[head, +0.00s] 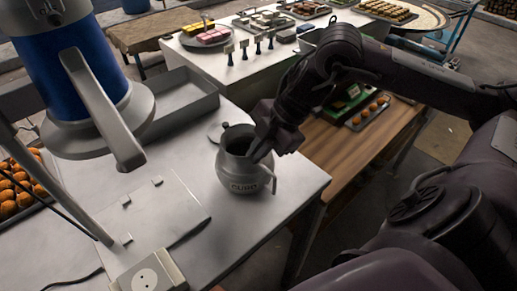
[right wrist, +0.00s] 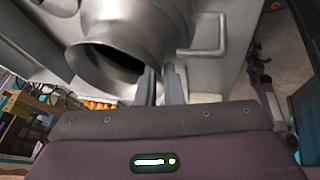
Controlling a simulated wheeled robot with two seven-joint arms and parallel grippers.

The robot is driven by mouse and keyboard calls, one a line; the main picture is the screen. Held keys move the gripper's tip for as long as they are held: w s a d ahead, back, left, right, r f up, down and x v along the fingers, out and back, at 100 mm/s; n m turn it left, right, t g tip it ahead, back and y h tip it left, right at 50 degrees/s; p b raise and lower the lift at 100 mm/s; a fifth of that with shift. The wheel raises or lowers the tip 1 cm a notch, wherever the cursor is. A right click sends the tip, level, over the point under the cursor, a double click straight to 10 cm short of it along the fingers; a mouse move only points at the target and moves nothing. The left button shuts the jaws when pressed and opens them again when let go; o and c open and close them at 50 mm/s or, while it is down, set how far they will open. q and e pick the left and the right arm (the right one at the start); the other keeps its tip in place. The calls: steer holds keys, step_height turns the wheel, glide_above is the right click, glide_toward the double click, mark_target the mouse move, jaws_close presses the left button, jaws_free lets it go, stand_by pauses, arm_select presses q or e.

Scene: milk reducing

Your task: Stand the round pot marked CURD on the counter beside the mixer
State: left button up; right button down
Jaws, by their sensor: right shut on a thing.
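The round grey metal pot marked CURD (head: 243,178) is upright at the right part of the pale counter (head: 215,235). I cannot tell whether its base touches the counter. My right gripper (head: 261,156) is shut on its rim, on the side near the handle. In the right wrist view the fingers (right wrist: 161,82) meet the pot's edge (right wrist: 140,38), beside its dark mouth. The mixer (head: 70,65), a blue body with a grey lower part and handle, is at the upper left, apart from the pot. My left gripper is out of view.
A grey tray (head: 185,113) lies behind the pot. A white socket box (head: 150,275) and a thin plate (head: 150,220) are at the front left. A wooden bench (head: 345,150) stands lower at the right. Counter between the plate and pot is clear.

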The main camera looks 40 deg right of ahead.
steer(key=c, duration=2)
jaws_free()
steer(key=shift+a+f, duration=0.1)
steer(key=o, duration=0.4)
steer(key=shift+s, duration=0.1)
steer(key=shift+o, duration=0.2)
steer(key=shift+r, duration=0.2)
steer(key=shift+d+r+b, duration=0.35)
steer(key=shift+d, duration=0.1)
steer(key=b+v, duration=0.3)
steer(key=v, duration=0.8)
